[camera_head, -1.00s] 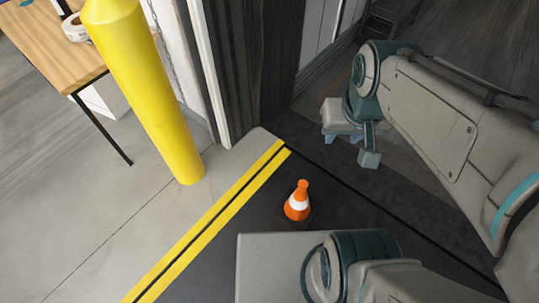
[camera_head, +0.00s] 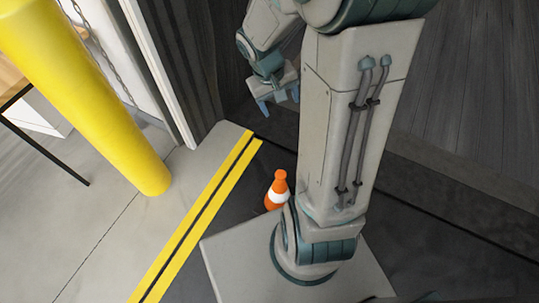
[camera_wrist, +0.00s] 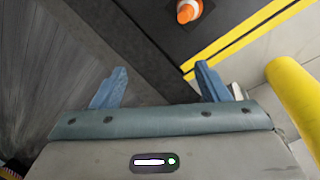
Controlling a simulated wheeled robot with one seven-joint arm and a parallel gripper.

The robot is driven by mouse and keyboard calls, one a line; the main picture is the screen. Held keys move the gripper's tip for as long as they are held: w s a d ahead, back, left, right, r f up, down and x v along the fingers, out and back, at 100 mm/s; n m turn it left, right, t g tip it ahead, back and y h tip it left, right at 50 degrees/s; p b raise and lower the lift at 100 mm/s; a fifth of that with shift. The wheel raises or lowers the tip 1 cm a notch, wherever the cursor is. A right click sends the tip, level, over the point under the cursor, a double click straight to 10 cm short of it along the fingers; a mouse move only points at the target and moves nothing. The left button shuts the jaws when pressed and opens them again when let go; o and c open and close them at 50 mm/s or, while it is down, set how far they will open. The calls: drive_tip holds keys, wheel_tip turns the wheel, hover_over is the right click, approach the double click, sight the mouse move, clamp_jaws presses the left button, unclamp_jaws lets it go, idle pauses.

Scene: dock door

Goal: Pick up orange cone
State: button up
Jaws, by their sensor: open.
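The orange cone (camera_head: 278,190) with a white band stands upright on the dark floor, right of the yellow stripes. My arm and base hide its lower right side in the head view. In the wrist view the cone (camera_wrist: 188,11) is at the top edge, beyond the fingers and apart from them. My gripper (camera_head: 279,98) is open and empty, above and behind the cone in the head view. Its two blue fingers show spread apart in the wrist view (camera_wrist: 158,86).
A thick yellow bollard (camera_head: 95,100) stands at the left, also at the right of the wrist view (camera_wrist: 296,97). Yellow floor stripes (camera_head: 195,222) run beside the cone. A dark door frame (camera_head: 185,60) rises behind. Bare grey floor (camera_head: 85,235) lies left of the stripes.

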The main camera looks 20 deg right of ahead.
drive_tip(key=g+y+b, duration=0.1)
drive_tip(key=b, duration=0.7)
hover_over(282, 173)
drive_tip(key=w, duration=0.1)
wheel_tip(282, 173, down, 24)
drive_tip(key=shift+g+y, duration=0.3)
drive_tip(key=shift+y, duration=0.6)
drive_tip(key=f+b, duration=0.2)
drive_tip(key=f, duration=0.5)
drive_tip(key=f+b, duration=0.2)
drive_tip(key=f, duration=0.5)
drive_tip(key=f+b, duration=0.2)
drive_tip(key=f, duration=0.5)
drive_tip(key=shift+s+f+b, duration=0.25)
drive_tip(key=shift+f+b, duration=0.05)
drive_tip(key=shift+s+a+f+b, duration=0.15)
drive_tip(key=shift+f+b, duration=0.25)
drive_tip(key=shift+f, duration=0.6)
drive_tip(key=shift+s+a+f+b, duration=0.15)
drive_tip(key=shift+f+b, duration=0.25)
drive_tip(key=shift+f, duration=0.55)
drive_tip(key=shift+s+a+f+b, duration=0.15)
drive_tip(key=shift+f+b, duration=0.25)
drive_tip(key=shift+f, duration=0.6)
clamp_jaws()
